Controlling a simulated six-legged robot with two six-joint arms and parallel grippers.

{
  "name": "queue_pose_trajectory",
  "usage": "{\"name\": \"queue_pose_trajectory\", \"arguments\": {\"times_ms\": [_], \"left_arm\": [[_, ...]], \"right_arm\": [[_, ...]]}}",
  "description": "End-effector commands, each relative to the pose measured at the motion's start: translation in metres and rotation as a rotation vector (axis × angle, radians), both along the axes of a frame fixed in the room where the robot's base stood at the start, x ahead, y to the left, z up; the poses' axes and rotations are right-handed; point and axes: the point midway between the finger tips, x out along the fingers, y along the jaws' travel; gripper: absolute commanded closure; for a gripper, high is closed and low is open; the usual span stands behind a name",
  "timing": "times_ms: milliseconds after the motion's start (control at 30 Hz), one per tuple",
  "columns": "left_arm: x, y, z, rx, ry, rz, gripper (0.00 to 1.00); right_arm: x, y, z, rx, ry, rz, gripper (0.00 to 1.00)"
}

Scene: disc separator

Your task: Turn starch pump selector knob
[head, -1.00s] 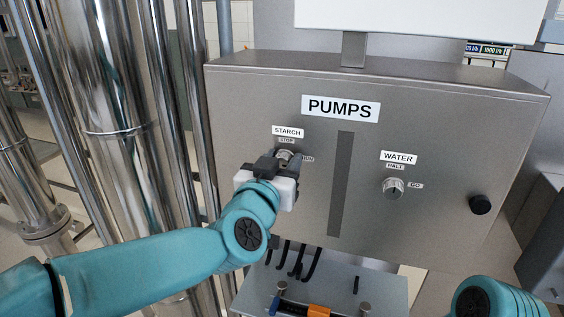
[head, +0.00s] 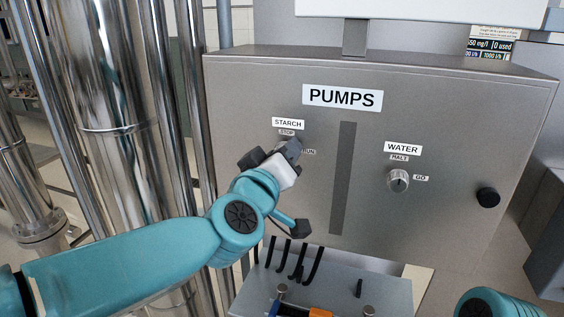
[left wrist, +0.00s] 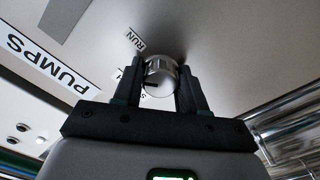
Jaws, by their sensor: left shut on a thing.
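The starch pump selector knob is a small round metal knob (left wrist: 161,77) on the grey PUMPS panel (head: 250,110). In the left wrist view it sits between the two dark fingers of my left gripper (left wrist: 161,88), which is shut on it. In the head view my left gripper (head: 284,154) covers the knob below the STARCH label (head: 288,123), and its wrist is tilted. The STOP label (head: 287,133) and part of the RUN label (head: 309,152) show beside it. My right gripper is not in view.
The WATER knob (head: 398,181) is on the panel's right half, with a black round latch (head: 488,197) further right. Shiny vertical pipes (head: 125,100) stand close on the left. Below the panel is a metal shelf (head: 385,292) with black cables (head: 300,262) above it.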

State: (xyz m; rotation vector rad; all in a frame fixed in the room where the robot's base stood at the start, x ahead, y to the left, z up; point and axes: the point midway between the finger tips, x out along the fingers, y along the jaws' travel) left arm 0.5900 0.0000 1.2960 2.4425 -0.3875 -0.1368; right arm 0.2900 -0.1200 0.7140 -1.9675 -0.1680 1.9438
Motion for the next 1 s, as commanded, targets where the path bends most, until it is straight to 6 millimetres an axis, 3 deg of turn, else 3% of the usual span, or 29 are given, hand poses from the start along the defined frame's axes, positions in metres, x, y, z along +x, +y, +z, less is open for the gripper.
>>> {"name": "queue_pose_trajectory", "arguments": {"times_ms": [600,1000], "left_arm": [[0.000,0.002,0.000,-0.552,0.172,0.002,0.89],[0.000,0.002,0.001,-0.794,0.250,0.002,0.89]], "right_arm": [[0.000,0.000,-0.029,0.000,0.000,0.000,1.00],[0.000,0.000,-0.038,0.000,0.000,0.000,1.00]]}}
